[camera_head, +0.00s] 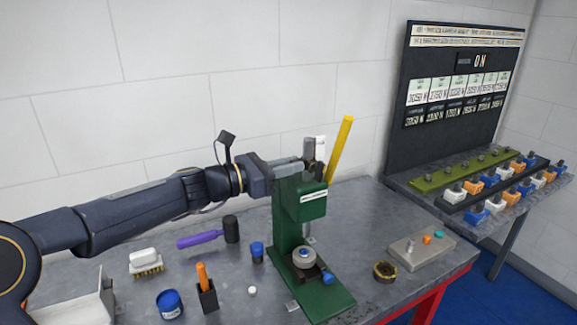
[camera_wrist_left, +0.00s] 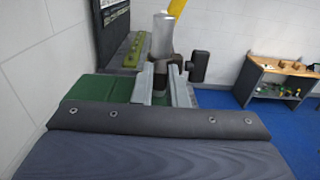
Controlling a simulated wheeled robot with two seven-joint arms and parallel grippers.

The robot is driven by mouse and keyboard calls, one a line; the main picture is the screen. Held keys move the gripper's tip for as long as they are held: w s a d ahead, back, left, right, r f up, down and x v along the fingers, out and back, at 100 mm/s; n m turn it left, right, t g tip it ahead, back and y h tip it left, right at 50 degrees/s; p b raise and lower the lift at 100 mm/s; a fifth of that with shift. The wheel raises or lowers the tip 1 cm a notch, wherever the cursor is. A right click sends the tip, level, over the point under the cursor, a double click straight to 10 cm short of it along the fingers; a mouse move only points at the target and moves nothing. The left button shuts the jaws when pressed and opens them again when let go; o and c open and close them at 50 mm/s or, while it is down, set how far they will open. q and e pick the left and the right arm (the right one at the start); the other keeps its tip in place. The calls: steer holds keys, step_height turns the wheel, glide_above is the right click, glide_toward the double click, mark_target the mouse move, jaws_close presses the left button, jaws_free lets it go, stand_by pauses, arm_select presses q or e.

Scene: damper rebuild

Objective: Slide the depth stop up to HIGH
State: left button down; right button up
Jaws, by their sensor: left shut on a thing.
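A green arbor press (camera_head: 299,235) stands on the grey bench, with a yellow lever (camera_head: 340,146) rising from its top right. My left gripper (camera_head: 310,166) is at the top of the press, its arm coming in level from the left. In the left wrist view its fingers (camera_wrist_left: 160,88) are closed around a small dark piece, which looks like the depth stop (camera_wrist_left: 160,70), below a silver cylinder (camera_wrist_left: 162,36). A white scale plate (camera_head: 321,147) stands just behind the fingertips. The stop's height marking is not readable. My right gripper is out of view.
A brass ring (camera_head: 385,271) and a grey block (camera_head: 421,250) lie right. A dark board (camera_head: 455,90) stands behind.

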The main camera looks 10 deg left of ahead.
arm_select(q)
step_height(320, 180, up, 5)
steer(key=p, duration=0.4)
steer(key=c, duration=1.5)
jaws_free()
steer(key=shift+o, duration=0.3)
steer(key=shift+f, duration=0.15)
steer(key=b, duration=0.2)
glide_toward(304, 143)
steer(key=shift+s+a, duration=0.35)
steer(key=shift+a, duration=0.25)
